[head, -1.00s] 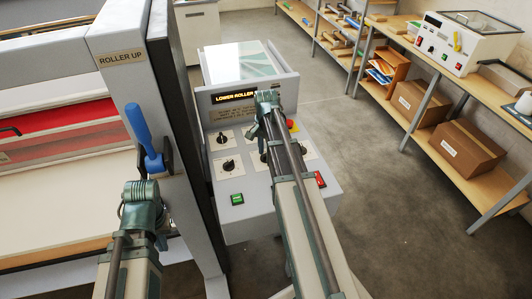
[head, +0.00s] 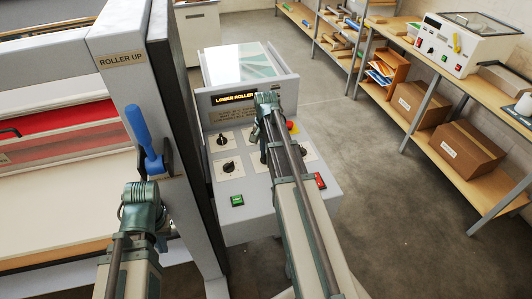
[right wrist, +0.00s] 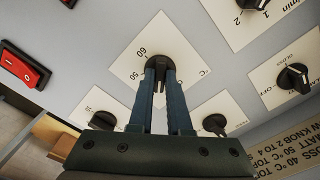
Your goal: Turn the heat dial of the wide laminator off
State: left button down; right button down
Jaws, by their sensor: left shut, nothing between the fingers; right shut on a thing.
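The wide laminator's sloped control panel (head: 238,185) stands in the middle of the head view, with several black dials. In the right wrist view, a black dial knob (right wrist: 157,64) sits on a white plate marked 50, 60 and °C. My right gripper (right wrist: 160,78) is shut on this knob from the near side. In the head view my right gripper (head: 258,132) is over the panel, and my arm hides the held knob. My left gripper (head: 140,195) is shut and empty, in front of the laminator's post; its fingertips are hard to make out.
A blue lever (head: 144,135) stands on the post beside my left gripper. A green switch (head: 237,200), a red switch (head: 320,181) and a red button (head: 291,126) are near my right arm. Shelves with a small laminator (head: 460,45) stand at right; the floor between is clear.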

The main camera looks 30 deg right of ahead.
jog(key=n, duration=0.5)
jog(key=shift+n, duration=2.4)
jog(key=c, duration=0.9)
grip_release()
jog(key=shift+o, duration=0.2)
jog(key=shift+r, duration=0.15)
notch_tip(320, 180, up, 14)
jog(key=p, duration=1.3)
jog(key=shift+f+p, duration=0.25)
jog(key=shift+p, duration=0.15)
